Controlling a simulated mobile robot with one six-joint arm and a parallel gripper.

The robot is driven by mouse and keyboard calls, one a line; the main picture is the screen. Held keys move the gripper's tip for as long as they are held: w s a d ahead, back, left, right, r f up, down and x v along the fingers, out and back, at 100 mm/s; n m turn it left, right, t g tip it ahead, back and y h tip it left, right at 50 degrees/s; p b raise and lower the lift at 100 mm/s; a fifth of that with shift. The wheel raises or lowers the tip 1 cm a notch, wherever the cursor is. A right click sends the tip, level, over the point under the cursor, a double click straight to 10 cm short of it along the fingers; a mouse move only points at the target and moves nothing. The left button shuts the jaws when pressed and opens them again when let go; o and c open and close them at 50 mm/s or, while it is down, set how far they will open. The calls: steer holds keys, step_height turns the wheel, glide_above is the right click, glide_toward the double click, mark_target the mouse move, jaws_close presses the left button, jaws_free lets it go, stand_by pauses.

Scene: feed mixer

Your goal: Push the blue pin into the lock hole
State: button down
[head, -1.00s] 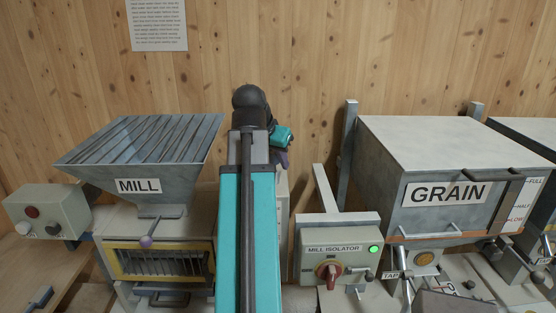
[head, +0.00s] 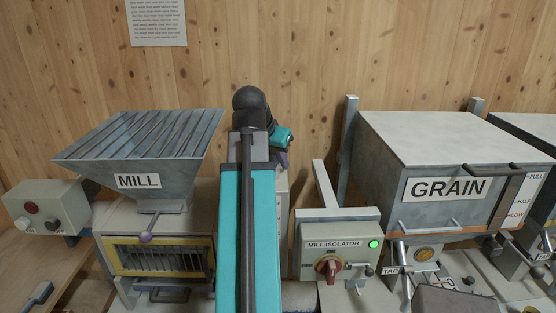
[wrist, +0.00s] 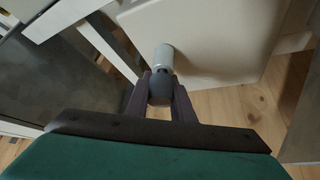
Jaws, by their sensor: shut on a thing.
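My gripper shows between its fingers in the wrist view (wrist: 160,97), shut on a dark blue-grey rounded knob (wrist: 160,84). A pale grey cylinder (wrist: 163,57) stands just beyond the knob, in line with it, in front of a pale panel. I cannot tell for sure whether this knob is part of the blue pin. In the head view my gripper (head: 284,160) is partly hidden behind my teal arm, and what it holds is not visible. I cannot make out a separate blue pin or the lock hole in either view.
A pale cabinet (head: 283,205) stands behind my arm. The mill (head: 160,190) is on the left. The mill isolator (head: 340,270), with a red knob and a lit green lamp, is on the right. The grain bin (head: 400,220) stands farther right. A wooden wall closes the back.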

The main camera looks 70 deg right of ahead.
mark_target(272, 153)
steer(key=shift+f, duration=0.1)
steer(key=c, duration=1.5)
jaws_free()
steer(key=shift+o, duration=0.2)
steer(key=p+v, duration=0.3)
steer(key=v, duration=0.3)
steer(key=shift+d, duration=0.1)
steer(key=v, duration=0.8)
steer(key=shift+f, duration=0.1)
